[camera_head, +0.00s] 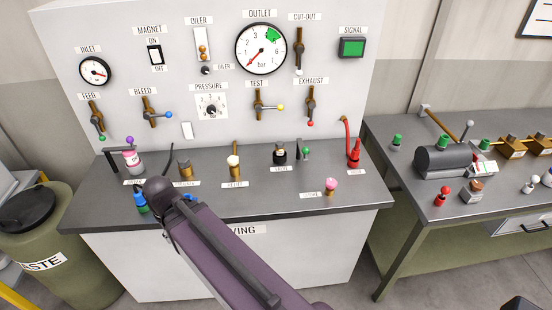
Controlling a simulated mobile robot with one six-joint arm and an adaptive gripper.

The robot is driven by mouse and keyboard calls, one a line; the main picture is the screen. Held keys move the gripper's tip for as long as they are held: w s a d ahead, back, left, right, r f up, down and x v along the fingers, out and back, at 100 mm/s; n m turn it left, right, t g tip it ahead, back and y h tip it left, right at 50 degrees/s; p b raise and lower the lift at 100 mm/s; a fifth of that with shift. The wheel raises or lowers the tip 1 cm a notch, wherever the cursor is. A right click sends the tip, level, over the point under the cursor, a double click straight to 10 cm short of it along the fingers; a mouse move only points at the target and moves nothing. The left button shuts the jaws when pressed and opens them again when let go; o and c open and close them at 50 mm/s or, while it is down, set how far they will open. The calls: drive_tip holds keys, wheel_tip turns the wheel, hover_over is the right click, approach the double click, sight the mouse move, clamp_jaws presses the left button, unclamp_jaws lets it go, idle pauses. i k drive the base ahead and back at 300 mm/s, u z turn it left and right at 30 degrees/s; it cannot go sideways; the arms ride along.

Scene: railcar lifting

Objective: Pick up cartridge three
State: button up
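No item can be read as cartridge three; the small bench labels are too blurred to identify it. My purple arm reaches over the bench from the bottom, and its dark end, my gripper (157,188), is at the bench's left front. Its fingers cannot be made out. A blue item with a green top (141,201) stands beside that end; I cannot tell if they touch. Along the bench stand a pink-and-white bottle (132,160), a black-topped brass piece (185,168), a white-topped brass piece (234,166), a black item (280,154) and a red item (354,154).
A small pink-topped piece (331,185) stands at the bench's right front. Gauges and levers fill the panel (330,60) behind. A waste bin (60,255) stands left; a second table (440,205) right.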

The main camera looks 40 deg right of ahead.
sight(279, 145)
drive_tip(key=u, duration=0.05)
drive_tip(key=k, duration=1.65)
drive_tip(key=z, duration=1.2)
drive_tip(key=i, duration=1.05)
drive_tip(key=z, duration=0.05)
